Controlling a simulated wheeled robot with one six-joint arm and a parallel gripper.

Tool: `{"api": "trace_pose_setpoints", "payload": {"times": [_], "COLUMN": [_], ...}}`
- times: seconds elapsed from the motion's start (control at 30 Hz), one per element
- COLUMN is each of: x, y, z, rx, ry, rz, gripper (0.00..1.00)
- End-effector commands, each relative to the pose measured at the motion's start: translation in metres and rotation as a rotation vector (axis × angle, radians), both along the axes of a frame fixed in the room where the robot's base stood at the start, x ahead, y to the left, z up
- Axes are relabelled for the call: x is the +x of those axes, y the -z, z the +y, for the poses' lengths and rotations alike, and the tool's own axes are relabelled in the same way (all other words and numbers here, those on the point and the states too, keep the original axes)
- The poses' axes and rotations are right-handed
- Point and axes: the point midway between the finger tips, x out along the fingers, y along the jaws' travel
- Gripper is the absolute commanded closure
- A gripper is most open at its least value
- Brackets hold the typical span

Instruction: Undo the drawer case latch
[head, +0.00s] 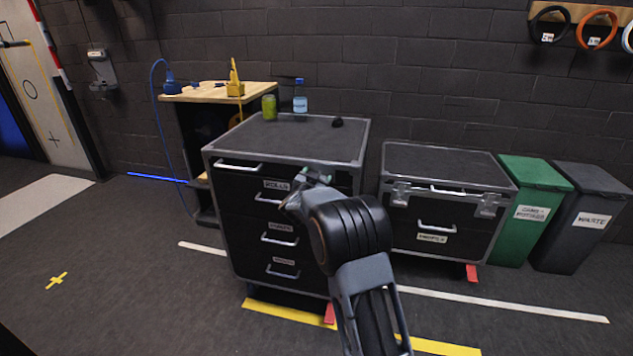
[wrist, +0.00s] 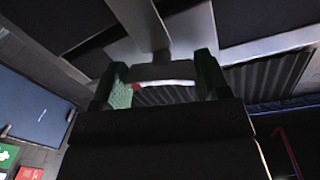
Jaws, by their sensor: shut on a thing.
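The black drawer case (head: 239,209) with grey metal edges stands in the middle of the head view. Its drawers have pale handles and labels, and they look closed. My gripper (head: 313,177) is at the upper front of this case, near the top right drawer. In the wrist view, the green fingers of my gripper (wrist: 163,78) stand on either side of a grey latch piece (wrist: 166,72) below a metal strip. My gripper is shut on this latch. My arm hides part of the case front, and the latch's exact position cannot be told.
A lower case (head: 446,165) with two front latches stands to the right, beside green (head: 530,207) and grey (head: 590,215) bins. A green jar (head: 269,107), a bottle (head: 300,98) and a dark lump (head: 337,122) sit on the drawer case. The floor at left is clear.

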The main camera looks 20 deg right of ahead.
Motion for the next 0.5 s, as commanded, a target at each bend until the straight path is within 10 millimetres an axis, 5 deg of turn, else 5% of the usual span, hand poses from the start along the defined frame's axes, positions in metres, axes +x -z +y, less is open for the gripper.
{"api": "trace_pose_setpoints", "payload": {"times": [0.5], "x": [0.0001], "y": [0.0016], "z": [0.0001], "rx": [0.398], "ry": [-0.003], "rz": [-0.289], "gripper": [0.55]}}
